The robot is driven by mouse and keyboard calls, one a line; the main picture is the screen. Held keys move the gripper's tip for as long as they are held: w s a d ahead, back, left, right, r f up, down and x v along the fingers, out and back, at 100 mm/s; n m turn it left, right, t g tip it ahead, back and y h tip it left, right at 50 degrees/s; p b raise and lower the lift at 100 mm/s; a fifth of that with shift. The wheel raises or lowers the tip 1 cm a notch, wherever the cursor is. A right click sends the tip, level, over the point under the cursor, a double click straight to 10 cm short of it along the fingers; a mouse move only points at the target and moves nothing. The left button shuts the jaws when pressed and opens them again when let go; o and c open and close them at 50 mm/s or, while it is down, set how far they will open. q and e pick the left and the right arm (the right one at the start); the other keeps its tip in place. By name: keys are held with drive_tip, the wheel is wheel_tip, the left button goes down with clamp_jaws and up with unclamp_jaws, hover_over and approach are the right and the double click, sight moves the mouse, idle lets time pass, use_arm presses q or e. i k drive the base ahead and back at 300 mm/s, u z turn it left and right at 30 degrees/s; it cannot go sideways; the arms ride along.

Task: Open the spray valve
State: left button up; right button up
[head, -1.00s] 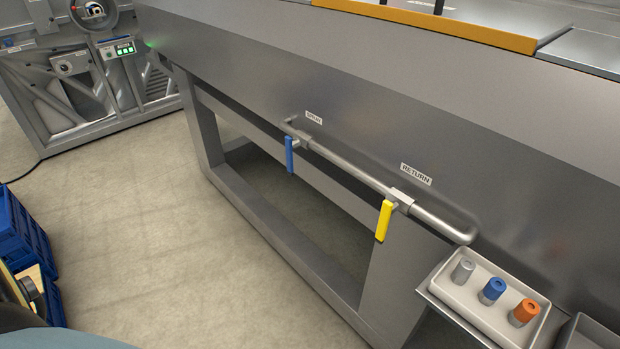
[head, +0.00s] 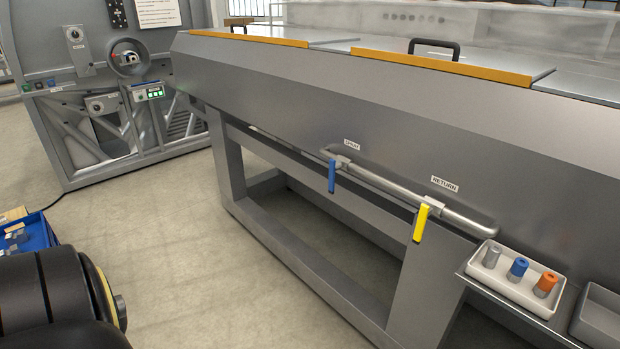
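The spray valve has a blue lever handle (head: 332,177) hanging down from the pipe (head: 379,182), under a small white label that appears to read SPRAY (head: 352,143). A second valve with a yellow handle (head: 421,223) hangs down farther right, by the RETURN label (head: 445,184). The blue handle lies across the pipe's direction. Neither gripper shows in the head view, and nothing touches either handle.
A white tray (head: 511,289) with a grey, a blue and an orange fitting sits on a shelf at the lower right, beside a grey bin (head: 600,316). A blue crate (head: 36,235) stands at left. A machine (head: 112,91) stands behind. The floor before the valves is clear.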

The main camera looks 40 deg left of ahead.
sight(333, 165)
drive_tip(key=u, duration=0.8)
drive_tip(key=i, duration=1.5)
drive_tip(key=z, duration=0.2)
